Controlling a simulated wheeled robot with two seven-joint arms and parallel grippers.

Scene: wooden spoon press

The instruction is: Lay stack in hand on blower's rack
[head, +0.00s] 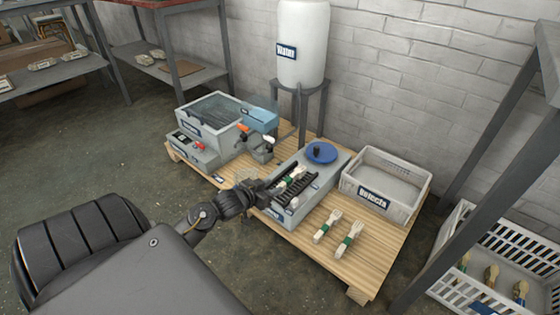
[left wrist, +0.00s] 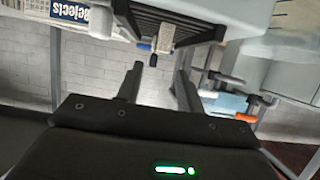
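The grey blower (head: 327,172) has a blue round cap on top and a black slatted rack (head: 300,190) on its near side. A pale wooden stack (head: 291,180) lies at the rack. In the left wrist view the rack (left wrist: 178,24) is at the top, with the pale stack end (left wrist: 166,36) and a blue band beside it. My left gripper (head: 266,189) is at the rack's left end. In the left wrist view its fingers (left wrist: 160,72) are apart with nothing visible between them, and the stack end is just beyond the tips. My right gripper is out of view.
Two green-banded bundles (head: 334,228) lie on the wooden pallet (head: 345,265). A Rejects crate (head: 385,183) stands right of the blower. A grey machine with a clear lid (head: 208,122) is left, a water tank (head: 303,45) behind. A white basket (head: 490,270) stands at right.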

